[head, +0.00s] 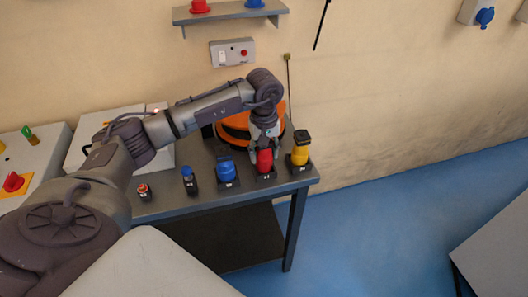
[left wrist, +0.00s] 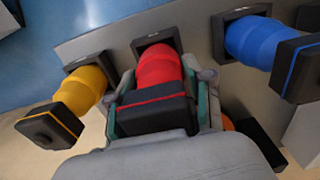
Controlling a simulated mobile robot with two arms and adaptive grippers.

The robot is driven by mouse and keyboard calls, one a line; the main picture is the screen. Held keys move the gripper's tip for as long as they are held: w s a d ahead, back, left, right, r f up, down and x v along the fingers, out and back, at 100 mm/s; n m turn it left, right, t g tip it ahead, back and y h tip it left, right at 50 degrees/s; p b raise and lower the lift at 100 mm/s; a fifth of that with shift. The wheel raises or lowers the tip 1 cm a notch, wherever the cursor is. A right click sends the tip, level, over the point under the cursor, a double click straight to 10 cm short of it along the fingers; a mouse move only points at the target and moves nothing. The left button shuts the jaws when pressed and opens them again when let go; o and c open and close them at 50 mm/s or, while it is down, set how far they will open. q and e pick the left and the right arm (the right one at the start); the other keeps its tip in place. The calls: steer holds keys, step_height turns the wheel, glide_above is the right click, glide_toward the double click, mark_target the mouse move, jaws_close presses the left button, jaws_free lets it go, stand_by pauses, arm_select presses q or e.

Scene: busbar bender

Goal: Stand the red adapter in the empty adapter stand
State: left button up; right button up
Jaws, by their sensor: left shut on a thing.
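The red adapter (head: 264,161) stands upright on the table, its lower end at the dark adapter stand (head: 266,178). In the left wrist view the red adapter (left wrist: 158,68) has a black cap with a red line, and its far end meets the square dark stand (left wrist: 155,38). My left gripper (head: 264,147) comes down from above and is shut on the adapter's upper part; its fingers lie on both sides of the black cap (left wrist: 155,112). I cannot tell whether the adapter is fully seated. My right gripper is not in view.
A yellow adapter (head: 300,155) stands close on the right, a blue adapter (head: 226,171) on the left. A smaller blue plug (head: 189,175) and a red-orange one (head: 144,190) stand farther left. An orange round object (head: 237,128) sits behind. A shelf (head: 230,13) hangs above.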

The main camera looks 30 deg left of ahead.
arm_select(q)
steer(key=shift+f+b, duration=0.7)
steer(key=shift+f, duration=0.1)
steer(key=o, duration=1.4)
steer(key=shift+c, duration=0.2)
step_height(320, 180, up, 12)
steer(key=shift+r, duration=0.1)
